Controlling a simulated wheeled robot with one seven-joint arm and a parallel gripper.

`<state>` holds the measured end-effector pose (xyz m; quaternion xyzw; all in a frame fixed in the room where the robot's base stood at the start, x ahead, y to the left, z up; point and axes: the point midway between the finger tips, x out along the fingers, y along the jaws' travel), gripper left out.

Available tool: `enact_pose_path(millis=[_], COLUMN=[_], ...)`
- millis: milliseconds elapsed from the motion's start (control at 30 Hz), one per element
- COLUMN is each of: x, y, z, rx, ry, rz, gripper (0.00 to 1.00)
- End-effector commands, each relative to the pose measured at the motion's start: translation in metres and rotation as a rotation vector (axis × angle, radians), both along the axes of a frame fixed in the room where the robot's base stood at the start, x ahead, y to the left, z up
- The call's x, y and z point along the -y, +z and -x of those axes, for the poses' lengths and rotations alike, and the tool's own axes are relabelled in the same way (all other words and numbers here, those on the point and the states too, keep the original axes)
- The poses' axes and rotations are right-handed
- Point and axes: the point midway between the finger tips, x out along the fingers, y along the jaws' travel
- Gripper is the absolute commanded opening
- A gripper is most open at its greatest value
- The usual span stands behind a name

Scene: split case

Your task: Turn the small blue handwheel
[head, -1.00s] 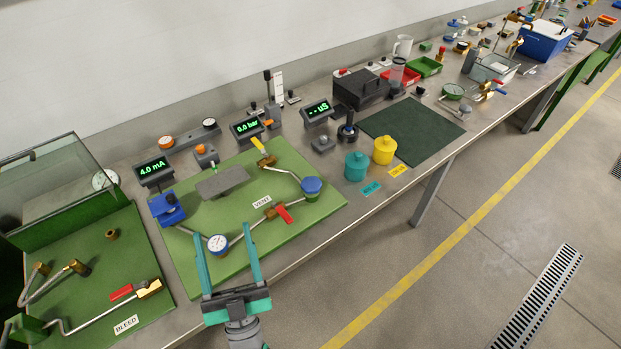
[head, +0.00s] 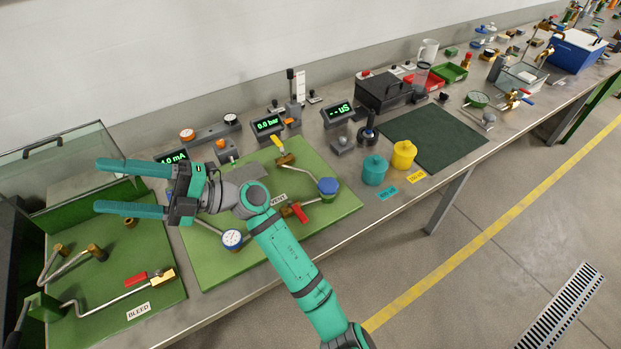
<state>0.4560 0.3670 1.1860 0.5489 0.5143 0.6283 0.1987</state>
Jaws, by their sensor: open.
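A small blue round part (head: 328,186), which looks like the handwheel, sits at the right end of the pipe run on the green VENT board (head: 222,272). My gripper (head: 98,187) is open and empty, its two teal fingers pointing left. It is raised over the left part of the bench, well to the left of the blue round part and not touching it. My arm crosses the VENT board. The gripper hides the place of a blue block at that board's left edge.
A red-handled valve (head: 299,212), a white gauge (head: 232,239) and a yellow lever (head: 278,142) stand on the VENT board. A clear-lidded case (head: 75,160) stands left, behind the BLEED board's pipes. Teal (head: 375,170) and yellow (head: 403,154) pots stand right.

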Motion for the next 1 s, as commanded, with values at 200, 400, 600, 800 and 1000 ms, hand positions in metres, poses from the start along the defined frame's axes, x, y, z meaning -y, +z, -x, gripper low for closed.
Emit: enact_pose_path(millis=[200,400,600,800,1000], x=[-0.011,0.005,0.053,0.133,0.239], y=[-0.040,-0.089,-0.135,-0.164,-0.164], z=[-0.015,-0.045,-0.091,-0.147,-0.203], rx=[0.170,0.290,0.376,0.425,0.429], ry=[0.055,0.075,0.060,0.008,-0.084], rz=[0.302,0.611,0.945,1.300,1.658], gripper=[0.64,0.64,0.64,0.64,0.64])
